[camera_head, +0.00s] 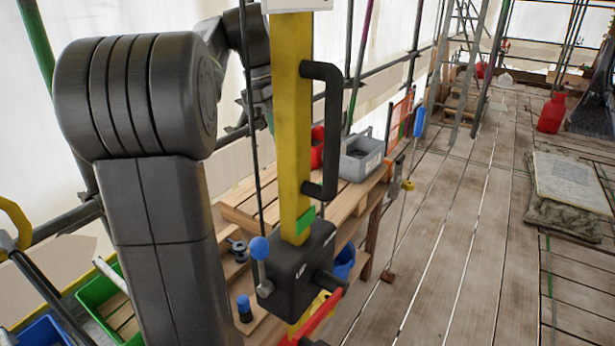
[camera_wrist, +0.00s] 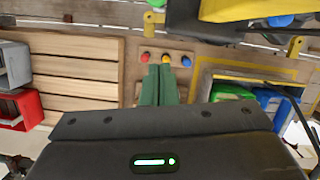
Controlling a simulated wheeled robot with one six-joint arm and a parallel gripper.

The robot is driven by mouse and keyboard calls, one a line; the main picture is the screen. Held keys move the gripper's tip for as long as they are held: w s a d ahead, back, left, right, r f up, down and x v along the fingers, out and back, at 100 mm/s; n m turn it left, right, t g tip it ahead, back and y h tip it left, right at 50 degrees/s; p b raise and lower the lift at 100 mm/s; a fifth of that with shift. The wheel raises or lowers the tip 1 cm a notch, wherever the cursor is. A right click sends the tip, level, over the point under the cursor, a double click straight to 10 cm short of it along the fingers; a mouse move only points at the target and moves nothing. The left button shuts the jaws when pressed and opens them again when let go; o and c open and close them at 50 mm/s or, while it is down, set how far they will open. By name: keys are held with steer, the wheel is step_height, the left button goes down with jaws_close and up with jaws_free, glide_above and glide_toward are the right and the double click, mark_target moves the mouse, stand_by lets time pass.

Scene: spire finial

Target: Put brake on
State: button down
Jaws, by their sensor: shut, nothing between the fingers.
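A yellow post (camera_head: 293,130) with a black side handle (camera_head: 328,130) carries a black box (camera_head: 300,268) at its lower end in the head view. A lever with a blue ball knob (camera_head: 259,248) stands upright at the box's left side. No label shows which part is the brake. In the wrist view, a blue ball (camera_wrist: 280,20) shows at the upper right, beside a yellow-and-black part. My gripper (camera_wrist: 160,70) has its green fingers together and empty, over a wooden board. The head view does not show the fingers.
Red (camera_wrist: 145,57), yellow (camera_wrist: 166,58) and blue (camera_wrist: 186,61) knobs sit by the fingertips in the wrist view. A wooden bench (camera_head: 240,205) holds a grey bin (camera_head: 362,157) and a red bin. A green bin (camera_head: 97,290) stands lower left. The plank walkway (camera_head: 440,240) at right is largely clear.

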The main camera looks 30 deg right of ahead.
glide_toward(323, 208)
steer(key=w+a+f, duration=0.2)
steer(key=w+a, duration=0.1)
steer(key=w, duration=0.2)
steer(key=s+d+p, duration=0.1)
steer(key=s+d+f+p, duration=0.1)
steer(key=s, duration=0.1)
steer(key=shift+s+d, duration=0.25)
